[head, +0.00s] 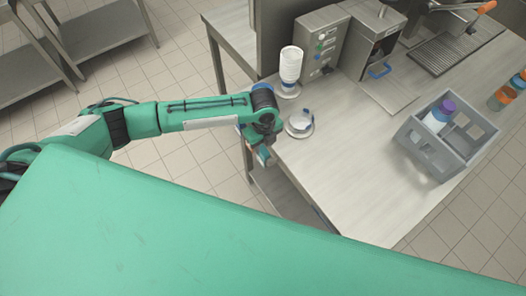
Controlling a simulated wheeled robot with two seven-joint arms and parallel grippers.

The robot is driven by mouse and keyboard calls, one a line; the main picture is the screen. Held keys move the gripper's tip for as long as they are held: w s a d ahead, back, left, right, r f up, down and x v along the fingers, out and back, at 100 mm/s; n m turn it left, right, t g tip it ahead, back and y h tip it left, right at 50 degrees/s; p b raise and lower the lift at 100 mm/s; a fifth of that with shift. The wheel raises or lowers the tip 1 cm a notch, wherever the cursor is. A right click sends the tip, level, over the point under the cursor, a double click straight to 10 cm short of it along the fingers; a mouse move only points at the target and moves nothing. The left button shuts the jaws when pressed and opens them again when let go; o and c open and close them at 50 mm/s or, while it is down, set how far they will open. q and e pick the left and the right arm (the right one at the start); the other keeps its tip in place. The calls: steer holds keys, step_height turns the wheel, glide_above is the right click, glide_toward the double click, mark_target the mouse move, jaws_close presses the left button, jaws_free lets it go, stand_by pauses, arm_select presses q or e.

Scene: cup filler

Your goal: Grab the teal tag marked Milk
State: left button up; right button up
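My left gripper (264,157) points down at the near left edge of the steel counter (345,165). Its fingers are small and partly hidden by the wrist, so I cannot tell whether they are open or hold anything. A small white round dish or cup (299,123) with a blue part stands on the counter just right of the gripper, apart from it. I cannot make out a teal tag with the word Milk; no lettering is readable. My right gripper is not in view.
A grey crate (438,155) holds a purple-capped bottle (440,114). Orange-topped jars (502,98) stand at the right. The counter's middle is clear.

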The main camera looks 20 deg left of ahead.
mark_target(263, 150)
arm_select(q)
steer(key=shift+s+d+f+p, duration=0.15)
steer(key=shift+f+p, duration=0.35)
steer(key=shift+f, duration=1.3)
steer(key=c, duration=0.7)
